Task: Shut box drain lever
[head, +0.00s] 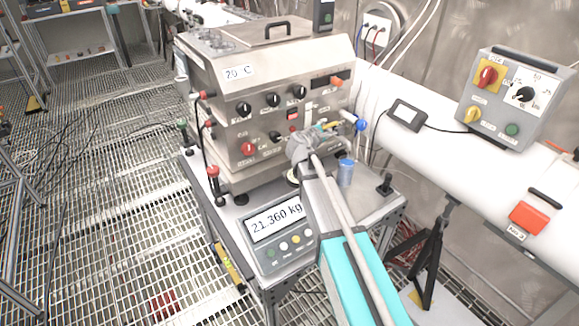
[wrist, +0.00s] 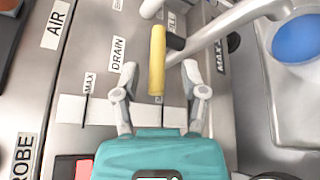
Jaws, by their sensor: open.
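The steel box (head: 262,110) stands on a bench scale in the head view. In the wrist view a yellow lever handle (wrist: 157,60) lies beside the DRAIN label (wrist: 118,54), at the side of a grey pipe (wrist: 222,32). My gripper (wrist: 160,74) is open, with one finger on each side of the handle's near end. I cannot tell whether either finger touches it. In the head view my gripper (head: 312,143) is at the box's lower right front; a bit of yellow shows beyond it, and my arm hides part of that area.
The scale display (head: 275,220) reads 21.360 kg. A blue-topped container (head: 346,172) stands right of my arm on the bench.

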